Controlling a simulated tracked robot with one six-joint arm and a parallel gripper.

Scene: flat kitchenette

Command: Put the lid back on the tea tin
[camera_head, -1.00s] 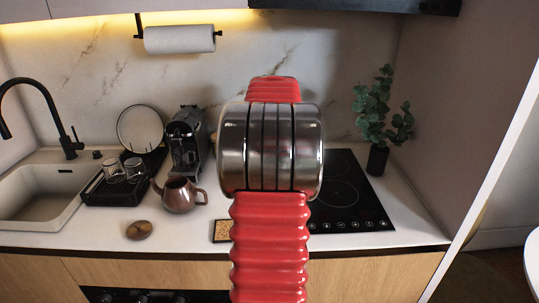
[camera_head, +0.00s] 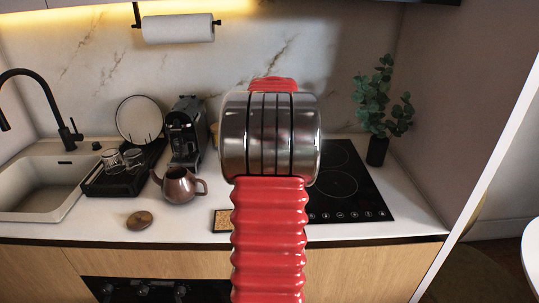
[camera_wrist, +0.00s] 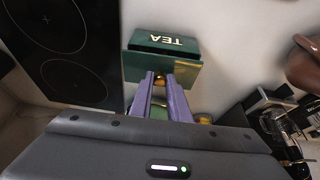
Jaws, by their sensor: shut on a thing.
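A dark green lid (camera_wrist: 140,66) with a brass knob lies between the tin and my gripper in this view. My gripper (camera_wrist: 160,84) has its purple fingers closed on the knob. The lid overlaps the tin in the picture; I cannot tell whether they touch.
A black cooktop (camera_head: 338,183) lies right of my arm, with a plant (camera_head: 377,148) behind it. A coffee machine (camera_head: 186,135) and drying rack (camera_head: 118,182) stand further back.

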